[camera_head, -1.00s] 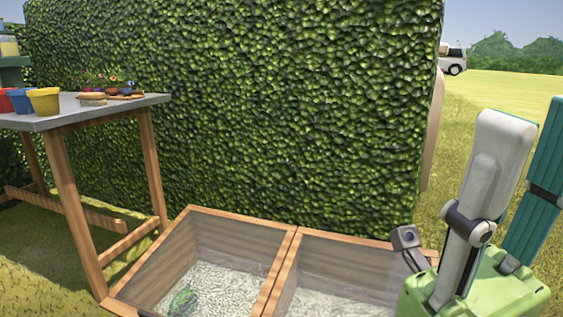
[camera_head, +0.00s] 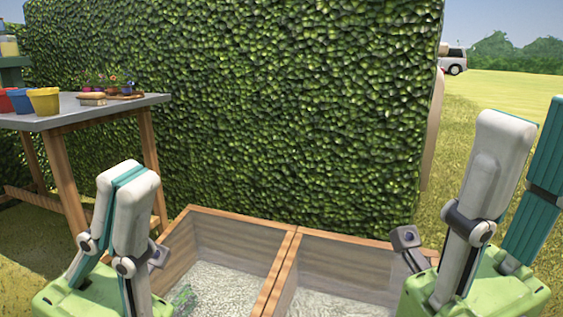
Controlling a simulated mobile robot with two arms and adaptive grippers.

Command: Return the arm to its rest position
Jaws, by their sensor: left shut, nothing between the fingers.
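My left gripper (camera_head: 122,182) stands at the lower left with its fingers pointing up. Its pale, teal-lined fingers are close together and hold nothing. It is in front of the table and the left end of the wooden box. My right gripper (camera_head: 533,125) is at the right edge, also pointing up, with its fingers apart and nothing seen between them.
A two-part wooden box (camera_head: 296,240) with pale gravel lies low ahead. A small green item (camera_head: 183,297) lies in its left part, partly hidden by my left gripper. A table (camera_head: 75,114) with coloured pots stands left. A tall hedge (camera_head: 270,110) fills the back; grass is open at right.

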